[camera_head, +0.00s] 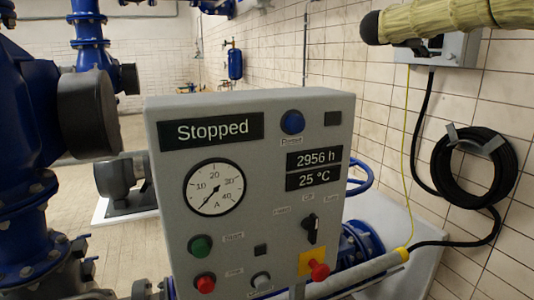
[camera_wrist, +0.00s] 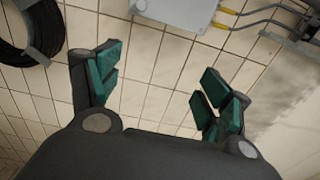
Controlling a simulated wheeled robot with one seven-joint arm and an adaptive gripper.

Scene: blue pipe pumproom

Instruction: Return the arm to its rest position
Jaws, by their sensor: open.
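My gripper (camera_wrist: 158,82) shows in the wrist view with its two dark, green-padded fingers spread apart. Nothing is between the fingers, and tiled wall is behind them. In the head view, my arm (camera_head: 450,20), in a beige sleeve with a black rounded end, crosses the top right corner. It lies in front of the upper wall there. I cannot make out my gripper's fingers in the head view.
A grey control panel (camera_head: 270,220) reading "Stopped" stands centrally. A grey wall box (camera_head: 455,48) and a coiled black hose (camera_head: 475,168) are at right; the hose also shows in the wrist view (camera_wrist: 32,30). Blue pipework (camera_head: 25,160) fills the left. Floor shows behind the panel.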

